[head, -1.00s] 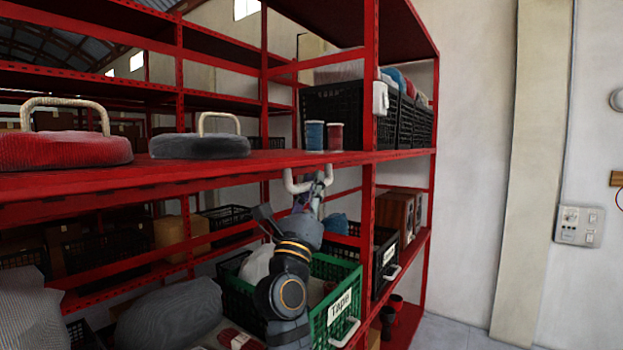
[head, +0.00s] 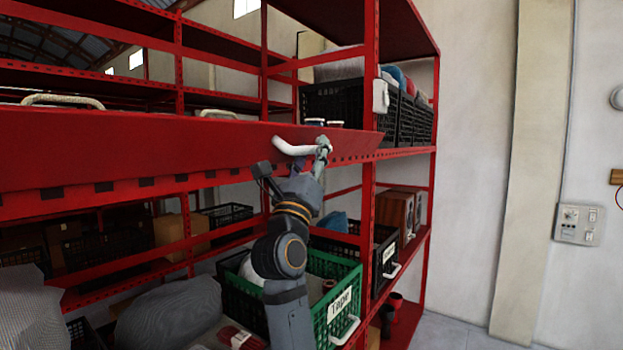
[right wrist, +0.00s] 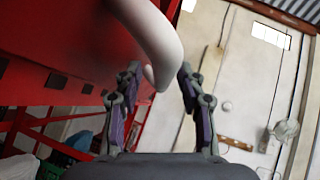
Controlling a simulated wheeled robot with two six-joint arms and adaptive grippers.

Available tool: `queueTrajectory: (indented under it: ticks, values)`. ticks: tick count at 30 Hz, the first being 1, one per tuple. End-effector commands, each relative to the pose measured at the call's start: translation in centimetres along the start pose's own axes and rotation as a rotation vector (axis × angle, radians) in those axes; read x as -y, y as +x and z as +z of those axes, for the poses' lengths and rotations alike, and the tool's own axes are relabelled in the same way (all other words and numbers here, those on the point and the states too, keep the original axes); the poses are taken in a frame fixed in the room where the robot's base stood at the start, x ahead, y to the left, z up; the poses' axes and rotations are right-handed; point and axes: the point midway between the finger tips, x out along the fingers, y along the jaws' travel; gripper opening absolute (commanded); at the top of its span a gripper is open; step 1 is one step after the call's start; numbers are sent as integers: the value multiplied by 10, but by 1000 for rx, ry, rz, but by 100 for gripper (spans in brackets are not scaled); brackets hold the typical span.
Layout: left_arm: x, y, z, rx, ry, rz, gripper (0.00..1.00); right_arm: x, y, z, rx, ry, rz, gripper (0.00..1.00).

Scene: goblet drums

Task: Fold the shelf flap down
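The shelf flap (head: 150,145) is a long red panel along the shelf's front edge. Its face is tilted up toward me, hiding most of what stands behind it. A white curved handle (head: 290,147) sticks out near its right end; the handle also fills the top middle of the right wrist view (right wrist: 152,28). My right gripper (head: 322,150) is at the right end of the handle. My left gripper is not in view.
A green "Tape" crate (head: 340,277) stands on the shelf below, behind my right arm. A black crate (head: 386,255) is right of it. A red shelf post (head: 370,220) rises just right of my gripper. Spools (head: 335,125) show above the flap's edge.

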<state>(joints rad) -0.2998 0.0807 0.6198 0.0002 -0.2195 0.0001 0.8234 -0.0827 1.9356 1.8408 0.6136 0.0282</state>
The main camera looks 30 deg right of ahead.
Motion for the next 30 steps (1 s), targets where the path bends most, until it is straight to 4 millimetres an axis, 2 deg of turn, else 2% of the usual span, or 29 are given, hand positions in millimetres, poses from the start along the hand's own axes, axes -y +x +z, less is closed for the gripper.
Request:
queueTrajectory:
  ticks: [4, 11, 19, 30]
  values:
    - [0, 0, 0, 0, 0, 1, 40, 8, 18, 18, 2, 1, -1, 39]
    - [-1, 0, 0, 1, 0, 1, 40, 11, 26, 25, 0, -2, 2, 39]
    - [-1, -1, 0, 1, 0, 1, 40, 13, 24, 26, 0, 0, 3, 39]
    - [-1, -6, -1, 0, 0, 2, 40, 33, 2, 36, 3, 3, 0, 39]
